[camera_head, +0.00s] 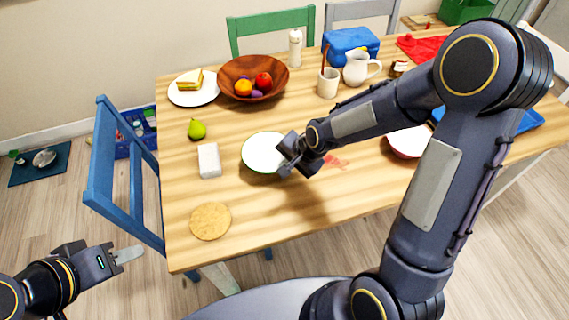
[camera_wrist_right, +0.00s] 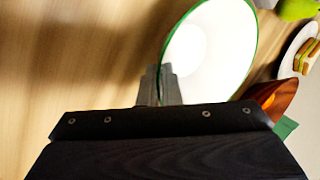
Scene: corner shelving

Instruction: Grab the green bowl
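The green bowl (camera_head: 262,152) stands on the wooden table, white inside with a thin green rim. It also shows in the right wrist view (camera_wrist_right: 212,48), cut off by the top edge. My right gripper (camera_head: 287,166) is at the bowl's right side. In the right wrist view its fingers (camera_wrist_right: 160,85) are close together with the bowl's rim between them. The rim part between the fingers is hidden. My left gripper (camera_head: 128,254) is empty, off the table at the lower left, with its fingers together.
A white block (camera_head: 209,160) and a green pear (camera_head: 197,129) are left of the bowl. A round cork mat (camera_head: 210,221) lies in front. Behind stand a brown fruit bowl (camera_head: 240,68), a cup (camera_head: 328,84) and a pitcher (camera_head: 357,69). A red-rimmed bowl (camera_head: 407,142) is to the right.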

